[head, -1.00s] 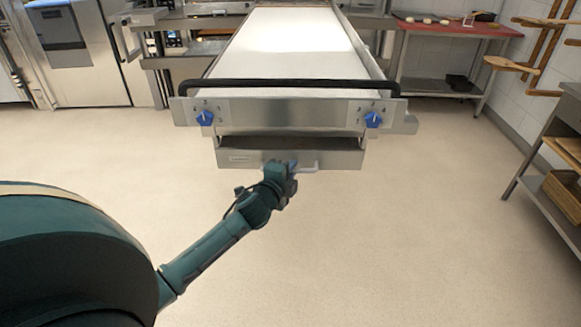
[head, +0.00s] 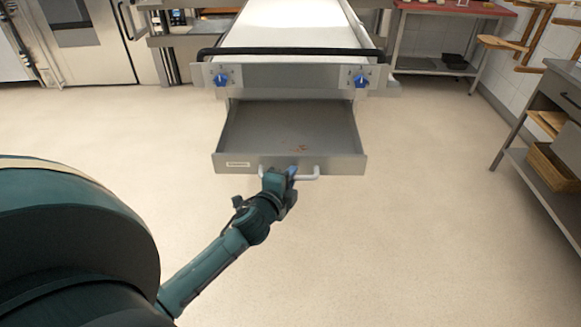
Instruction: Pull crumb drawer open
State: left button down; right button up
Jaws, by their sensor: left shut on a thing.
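The crumb drawer (head: 240,140) is a shallow metal tray that stands well out from under the long white-topped loader. Its inside shows, with a small reddish-brown patch of crumbs (head: 299,148) on its floor. The drawer front (head: 238,164) carries a small label at left and a pale bar handle (head: 308,176) at its middle. My left gripper (head: 290,174) is at the front of the drawer, shut on the handle and hiding part of it. My right gripper is not in view.
The loader (head: 290,28) has a black push bar (head: 290,51) and two blue knobs. A red-topped table (head: 440,8) stands at back right. A steel bench with a wicker basket (head: 553,167) is at right. The floor around the drawer is clear.

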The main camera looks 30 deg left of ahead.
pick_arm(q)
jog(key=shift+s+d, duration=0.4)
jog(key=shift+s, duration=0.3)
jog(key=shift+s+d, duration=0.4)
jog(key=shift+s, duration=0.25)
jog(key=c, duration=1.5)
grip_release()
jog(key=shift+o, duration=0.2)
jog(key=b+v, duration=0.1)
jog(key=v, duration=1.2)
jog(key=shift+s, duration=0.1)
jog(key=s+d+f+n+g+h+p, duration=0.2)
jog(key=s+d+f+n+g+h, duration=0.3)
jog(key=d+f+n, duration=0.6)
jog(key=s+d+n, duration=0.1)
jog(key=d, duration=0.2)
jog(key=shift+s+h, duration=0.2)
jog(key=shift+h, duration=0.2)
